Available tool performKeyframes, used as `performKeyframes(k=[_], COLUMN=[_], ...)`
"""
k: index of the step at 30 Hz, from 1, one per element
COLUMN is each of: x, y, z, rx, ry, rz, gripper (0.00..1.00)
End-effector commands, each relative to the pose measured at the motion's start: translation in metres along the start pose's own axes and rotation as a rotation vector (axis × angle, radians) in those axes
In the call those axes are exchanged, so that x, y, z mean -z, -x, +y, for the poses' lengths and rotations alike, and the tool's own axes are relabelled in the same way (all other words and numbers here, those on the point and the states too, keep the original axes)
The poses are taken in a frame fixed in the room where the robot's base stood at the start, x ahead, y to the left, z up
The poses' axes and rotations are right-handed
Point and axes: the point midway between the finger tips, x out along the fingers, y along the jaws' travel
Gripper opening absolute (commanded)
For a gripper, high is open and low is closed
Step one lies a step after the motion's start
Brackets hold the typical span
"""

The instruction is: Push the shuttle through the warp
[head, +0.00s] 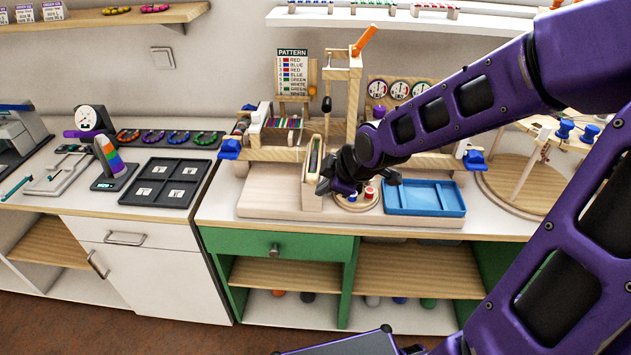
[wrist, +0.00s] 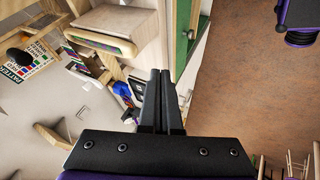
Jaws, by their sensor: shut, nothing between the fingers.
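A wooden loom (head: 290,154) stands on the bench, with coloured warp threads (head: 283,122) at its left part. What looks like the shuttle (head: 315,158), a narrow rounded wooden piece with a coloured strip inside, sits at the loom's front on a pale wooden block. It also shows in the wrist view (wrist: 100,42), at the upper left. My gripper (head: 326,186) is beside the block, just right of and below the shuttle in the head view. Its fingers (wrist: 161,78) are together and empty in the wrist view. I cannot tell whether they touch the block. My arm hides the loom's right part.
A blue tray (head: 425,212) and a round wooden board (head: 356,205) with red and white spools lie right of my gripper. A pattern card (head: 292,72) stands behind the loom. A dark compartment tray (head: 158,184) is on the left counter. The baseboard's left front is clear.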

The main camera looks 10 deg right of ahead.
Motion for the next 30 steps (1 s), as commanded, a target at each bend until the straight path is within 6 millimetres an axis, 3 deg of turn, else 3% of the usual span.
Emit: performKeyframes(k=[22, 30], x=[0.001, 0.000], y=[-0.052, -0.069], z=[-0.001, 0.030], rx=[0.002, 0.000], ry=[0.001, -0.001], rz=[0.001, 0.001], gripper=[0.00, 0.00])
